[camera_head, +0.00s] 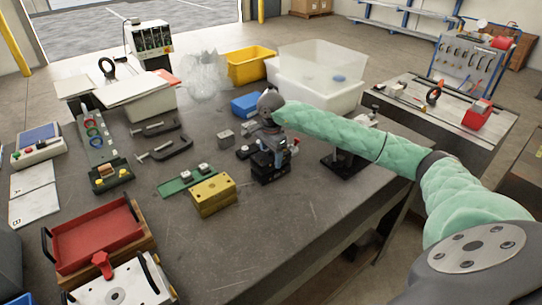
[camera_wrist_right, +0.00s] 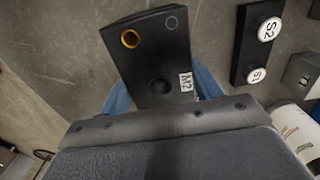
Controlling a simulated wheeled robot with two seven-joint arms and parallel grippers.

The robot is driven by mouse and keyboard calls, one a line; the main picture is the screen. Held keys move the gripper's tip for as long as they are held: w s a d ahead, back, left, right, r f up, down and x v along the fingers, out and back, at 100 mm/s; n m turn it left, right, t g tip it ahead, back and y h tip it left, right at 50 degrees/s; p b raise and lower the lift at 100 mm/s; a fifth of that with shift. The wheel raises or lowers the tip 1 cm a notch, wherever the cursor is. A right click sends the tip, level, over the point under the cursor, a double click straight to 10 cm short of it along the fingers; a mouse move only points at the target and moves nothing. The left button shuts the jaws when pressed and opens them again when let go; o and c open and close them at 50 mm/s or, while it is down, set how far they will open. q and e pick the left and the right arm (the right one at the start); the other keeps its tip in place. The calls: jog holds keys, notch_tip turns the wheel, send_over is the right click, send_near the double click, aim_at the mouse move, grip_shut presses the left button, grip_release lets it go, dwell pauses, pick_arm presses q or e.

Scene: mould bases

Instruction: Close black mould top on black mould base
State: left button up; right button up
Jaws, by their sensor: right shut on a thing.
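My right gripper (camera_head: 275,150) is at the middle of the bench, pointing down, with its blue fingers on either side of a black mould block (camera_head: 268,171). In the right wrist view the fingers (camera_wrist_right: 162,92) grip the black block (camera_wrist_right: 150,58), which bears an M2 label, a brass-coloured ring and a dark round recess. The block looks layered in the head view, but I cannot tell whether the black mould top and black mould base touch or are apart. The gripper hides part of the block. My left gripper is in neither view.
A black strip with buttons S1 and S2 (camera_wrist_right: 258,40) lies close beside the block. A brass-coloured block (camera_head: 211,195) and green strip (camera_head: 188,181) lie left of it. A blue box (camera_head: 246,106) and white bin (camera_head: 315,94) stand behind.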

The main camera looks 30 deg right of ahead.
jog(key=shift+f, duration=0.1)
dwell(0.3)
jog(key=o, duration=1.7)
jog(key=shift+f, duration=0.1)
